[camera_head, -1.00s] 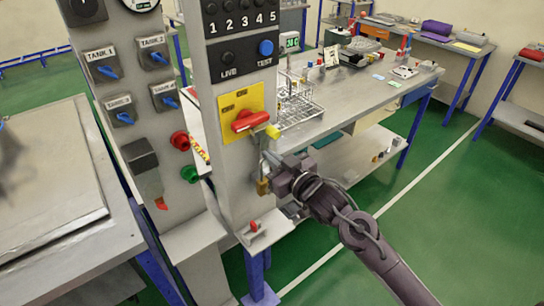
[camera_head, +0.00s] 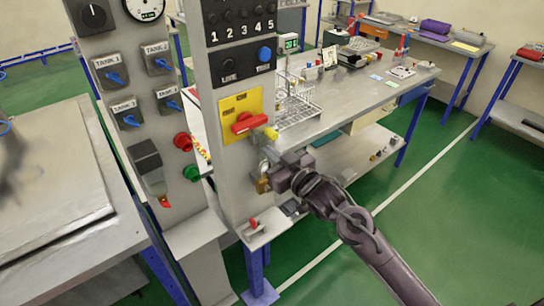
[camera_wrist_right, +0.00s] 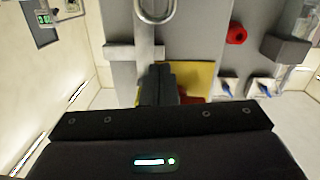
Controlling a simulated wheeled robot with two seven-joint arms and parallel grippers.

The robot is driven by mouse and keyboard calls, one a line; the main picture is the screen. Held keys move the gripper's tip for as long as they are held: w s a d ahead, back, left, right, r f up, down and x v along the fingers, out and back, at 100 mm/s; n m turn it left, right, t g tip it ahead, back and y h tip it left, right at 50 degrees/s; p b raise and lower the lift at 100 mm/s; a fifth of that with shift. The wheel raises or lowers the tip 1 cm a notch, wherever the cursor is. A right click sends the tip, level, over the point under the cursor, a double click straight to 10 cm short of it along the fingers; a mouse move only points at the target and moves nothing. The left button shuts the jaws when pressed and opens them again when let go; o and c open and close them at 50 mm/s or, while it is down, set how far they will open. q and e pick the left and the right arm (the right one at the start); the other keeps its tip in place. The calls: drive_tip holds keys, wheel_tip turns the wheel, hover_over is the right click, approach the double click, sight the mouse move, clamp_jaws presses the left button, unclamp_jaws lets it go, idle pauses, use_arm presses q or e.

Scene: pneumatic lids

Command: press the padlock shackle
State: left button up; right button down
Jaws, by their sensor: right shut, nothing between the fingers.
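The brass padlock (camera_head: 262,185) hangs on the front of the grey control column, below a red rotary handle (camera_head: 244,123) on a yellow plate (camera_head: 230,104). My right gripper (camera_head: 271,160) is at the padlock, partly covering it in the head view. In the right wrist view, the silver U-shaped shackle (camera_wrist_right: 154,38) shows at the top, its legs leaving the frame; the padlock body is out of that view. My left gripper is not in view.
A second panel (camera_head: 125,85) with several tank switches stands left of the column. A bench (camera_head: 350,92) with a wire basket (camera_head: 294,104) is behind my right gripper. A small shelf (camera_head: 262,231) with a red switch juts out below the padlock. Green floor is free at right.

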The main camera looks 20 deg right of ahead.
drive_tip(key=b+v, duration=0.3)
drive_tip(key=v, duration=0.7)
drive_tip(key=shift+b, duration=0.3)
drive_tip(key=shift+f, duration=0.15)
